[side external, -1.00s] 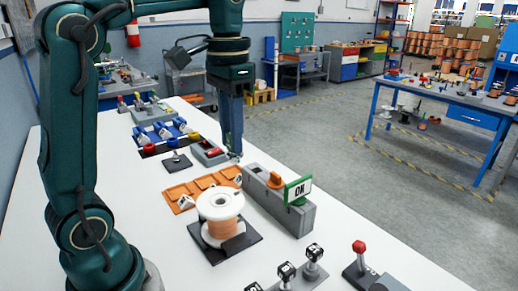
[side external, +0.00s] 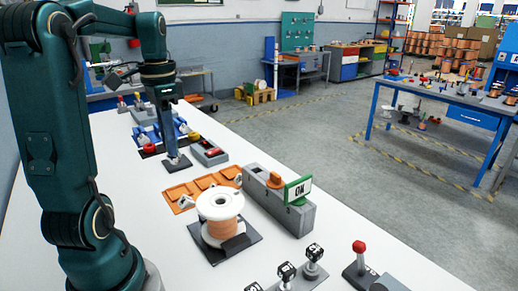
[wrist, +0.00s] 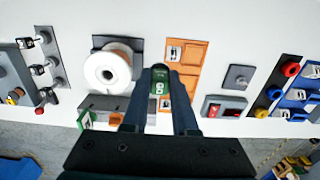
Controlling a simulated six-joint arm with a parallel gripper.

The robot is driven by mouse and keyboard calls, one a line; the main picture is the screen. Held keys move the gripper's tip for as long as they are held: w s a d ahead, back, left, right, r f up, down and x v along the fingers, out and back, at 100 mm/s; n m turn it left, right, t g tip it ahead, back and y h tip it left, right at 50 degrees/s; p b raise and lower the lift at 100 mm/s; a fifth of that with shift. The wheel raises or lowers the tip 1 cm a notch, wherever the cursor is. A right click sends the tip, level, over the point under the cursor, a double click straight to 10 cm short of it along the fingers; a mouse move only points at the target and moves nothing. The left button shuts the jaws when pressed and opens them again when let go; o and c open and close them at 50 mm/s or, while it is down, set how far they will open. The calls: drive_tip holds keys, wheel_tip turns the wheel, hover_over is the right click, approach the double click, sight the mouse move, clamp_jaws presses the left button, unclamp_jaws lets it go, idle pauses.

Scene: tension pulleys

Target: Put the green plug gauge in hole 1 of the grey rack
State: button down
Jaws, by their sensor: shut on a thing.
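My gripper (wrist: 159,110) is shut on the green plug gauge (wrist: 161,83), whose green body with white lettering shows between the fingertips in the wrist view. In the side view my gripper (side external: 176,160) hangs low over the left part of the table; the gauge cannot be made out there.
A dark square plate (wrist: 238,77) and a blue rack (wrist: 293,98) are to the right in the wrist view. White table shows between them.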

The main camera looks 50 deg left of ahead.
hover_over(183, 217)
wheel_tip(183, 217, down, 15)
drive_tip(key=shift+r, duration=0.1)
idle(0.4)
drive_tip(key=c, duration=0.7)
unclamp_jaws()
